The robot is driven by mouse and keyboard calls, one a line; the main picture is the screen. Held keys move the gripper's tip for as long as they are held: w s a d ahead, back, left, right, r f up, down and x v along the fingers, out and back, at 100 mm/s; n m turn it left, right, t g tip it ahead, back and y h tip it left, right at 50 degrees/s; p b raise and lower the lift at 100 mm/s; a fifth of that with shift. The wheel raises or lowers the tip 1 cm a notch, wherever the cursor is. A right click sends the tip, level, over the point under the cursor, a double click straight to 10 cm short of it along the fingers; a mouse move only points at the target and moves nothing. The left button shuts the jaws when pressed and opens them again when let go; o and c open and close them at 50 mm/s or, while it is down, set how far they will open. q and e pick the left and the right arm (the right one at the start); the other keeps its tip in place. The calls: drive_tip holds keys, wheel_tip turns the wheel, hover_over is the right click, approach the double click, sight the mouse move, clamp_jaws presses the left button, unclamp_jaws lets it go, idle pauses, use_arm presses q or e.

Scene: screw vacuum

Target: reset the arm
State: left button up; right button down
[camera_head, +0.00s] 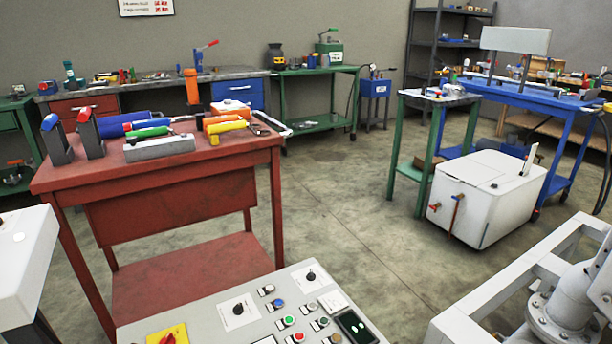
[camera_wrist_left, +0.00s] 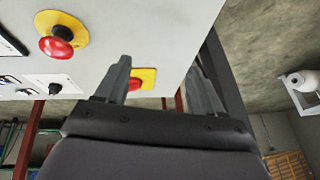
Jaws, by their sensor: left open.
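My left gripper (camera_wrist_left: 163,80) shows in the left wrist view with its two dark fingers spread apart and nothing seen between them but background. Beyond the fingers is a light grey control panel (camera_wrist_left: 110,25). A red button on a yellow plate (camera_wrist_left: 60,42) is at the panel's upper left, and a second red button on yellow (camera_wrist_left: 138,80) shows partly behind the left finger. I cannot tell whether a finger touches the panel. In the head view, a control panel (camera_head: 215,317) with knobs and colored buttons is at the bottom. Neither gripper shows in the head view.
A red workbench (camera_head: 165,168) holding several tools stands left of center. The middle floor (camera_head: 335,200) is clear.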

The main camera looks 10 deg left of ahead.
use_arm(q)
drive_tip(key=s+d+r+m+h, duration=0.5)
drive_tip(key=s+d+m, duration=0.4)
drive_tip(key=s+d, duration=0.45)
drive_tip(key=w+d+f+t+h, duration=0.2)
drive_tip(key=w+d+f+t, duration=0.25)
drive_tip(key=w+t, duration=0.25)
wheel_tip(320, 180, up, 16)
drive_tip(key=s+a+p, duration=0.1)
drive_tip(key=a+p, duration=0.1)
drive_tip(key=p, duration=1.7)
drive_tip(key=shift+f+m+t+y, duration=0.25)
drive_tip(key=shift+m+t+y, duration=0.05)
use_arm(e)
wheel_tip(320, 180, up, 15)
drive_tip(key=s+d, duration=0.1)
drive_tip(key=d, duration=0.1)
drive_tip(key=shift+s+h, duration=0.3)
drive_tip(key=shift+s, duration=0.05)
use_arm(q)
drive_tip(key=shift+f, duration=0.1)
drive_tip(key=c, duration=0.5)
drive_tip(key=shift+s+a, duration=0.1)
drive_tip(key=shift+s, duration=0.05)
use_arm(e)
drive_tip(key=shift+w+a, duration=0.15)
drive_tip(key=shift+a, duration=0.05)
